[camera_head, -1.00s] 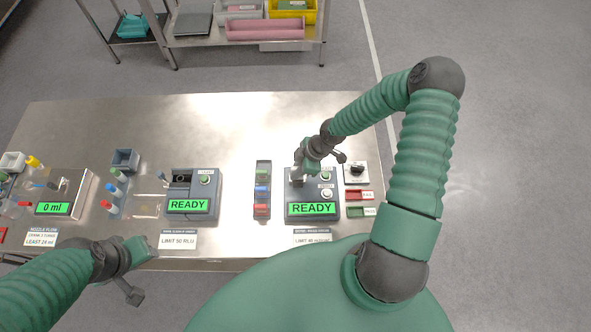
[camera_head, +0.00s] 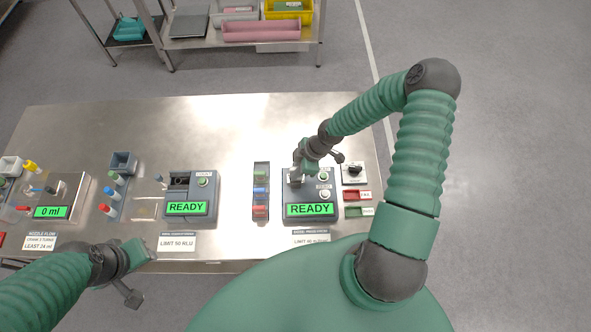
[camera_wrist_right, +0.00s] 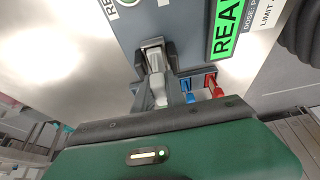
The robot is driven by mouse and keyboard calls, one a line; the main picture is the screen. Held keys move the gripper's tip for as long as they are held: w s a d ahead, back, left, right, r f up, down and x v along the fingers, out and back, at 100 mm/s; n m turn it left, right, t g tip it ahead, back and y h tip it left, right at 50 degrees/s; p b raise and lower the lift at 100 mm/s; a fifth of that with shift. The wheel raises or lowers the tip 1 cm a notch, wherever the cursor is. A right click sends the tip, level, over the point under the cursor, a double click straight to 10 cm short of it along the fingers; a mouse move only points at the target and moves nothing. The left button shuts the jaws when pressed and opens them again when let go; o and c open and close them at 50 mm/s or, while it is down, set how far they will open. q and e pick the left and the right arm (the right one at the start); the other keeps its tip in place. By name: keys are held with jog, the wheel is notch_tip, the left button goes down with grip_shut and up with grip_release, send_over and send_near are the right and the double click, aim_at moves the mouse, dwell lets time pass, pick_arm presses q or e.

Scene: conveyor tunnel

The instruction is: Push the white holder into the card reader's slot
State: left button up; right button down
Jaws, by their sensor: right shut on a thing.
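The card reader (camera_head: 329,197) is a blue-grey box with a green READY display, right of centre on the table; it also shows in the right wrist view (camera_wrist_right: 185,25). My right gripper (camera_head: 296,178) is at the reader's upper left corner, where the slot is. In the right wrist view, my right gripper (camera_wrist_right: 156,55) is shut on the white holder (camera_wrist_right: 157,88), whose far end is at the reader's face. The fingers hide how deep the holder sits in the slot. My left gripper (camera_head: 142,252) hangs near the table's front edge, away from the reader; its jaw opening is unclear.
A rack of coloured pieces (camera_head: 261,180) stands just left of the reader. A second READY device (camera_head: 205,207) is further left, with a 0 ml device (camera_head: 72,185) beyond it. A knob box (camera_head: 355,172) is close on the right. The table's back (camera_head: 210,120) is clear.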

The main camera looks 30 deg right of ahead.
pick_arm(q)
jog(key=shift+f, duration=0.1)
pick_arm(e)
jog(key=shift+f, duration=0.1)
pick_arm(q)
jog(key=shift+s, duration=0.15)
pick_arm(e)
jog(key=shift+a, duration=0.1)
jog(key=shift+s+f, duration=0.1)
pick_arm(q)
jog(key=shift+r, duration=0.2)
